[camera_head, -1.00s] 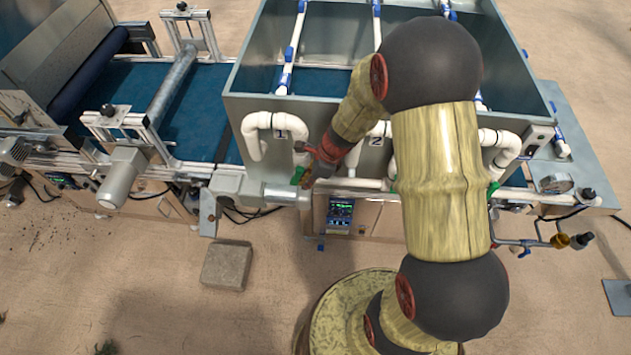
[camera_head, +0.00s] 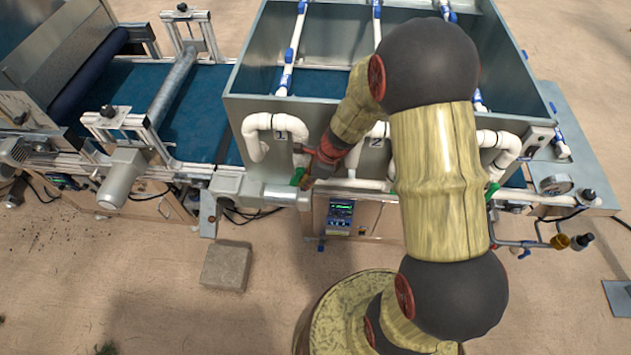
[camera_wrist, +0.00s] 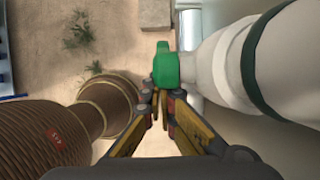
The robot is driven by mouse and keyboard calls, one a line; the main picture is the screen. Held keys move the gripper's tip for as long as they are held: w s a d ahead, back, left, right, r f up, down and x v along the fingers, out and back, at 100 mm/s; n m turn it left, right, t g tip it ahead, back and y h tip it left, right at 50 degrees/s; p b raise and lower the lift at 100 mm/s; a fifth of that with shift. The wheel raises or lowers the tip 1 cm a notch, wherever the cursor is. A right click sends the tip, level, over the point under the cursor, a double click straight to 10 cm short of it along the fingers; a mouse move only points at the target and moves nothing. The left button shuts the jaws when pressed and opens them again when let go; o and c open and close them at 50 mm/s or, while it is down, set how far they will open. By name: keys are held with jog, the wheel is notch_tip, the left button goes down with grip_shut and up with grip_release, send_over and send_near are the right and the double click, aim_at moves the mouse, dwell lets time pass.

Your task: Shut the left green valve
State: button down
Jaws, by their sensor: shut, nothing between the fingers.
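The left green valve (camera_head: 297,177) is a small green handle on the white pipe below the label 1. In the wrist view the green handle (camera_wrist: 165,66) stands just beyond my fingertips, beside the thick white pipe (camera_wrist: 235,62). My gripper (camera_wrist: 160,98) is shut and empty, its tips close to the handle's near end; I cannot tell if they touch. In the head view my gripper (camera_head: 307,180) is small, just right of the green handle and partly hidden by its own wrist. Another green valve (camera_head: 492,190) shows at the right, beside my arm.
The grey tank (camera_head: 240,108) with white pipes stands behind the valve. A control box (camera_head: 340,214) hangs below the pipe. A stone block (camera_head: 226,266) lies on the sandy floor in front. My arm hides the middle pipework.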

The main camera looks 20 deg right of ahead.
jog(key=shift+r, duration=0.1)
dwell(0.7)
jog(key=shift+w+d+r+p, duration=0.1)
jog(key=shift+r+p, duration=0.7)
jog(key=shift+r, duration=0.1)
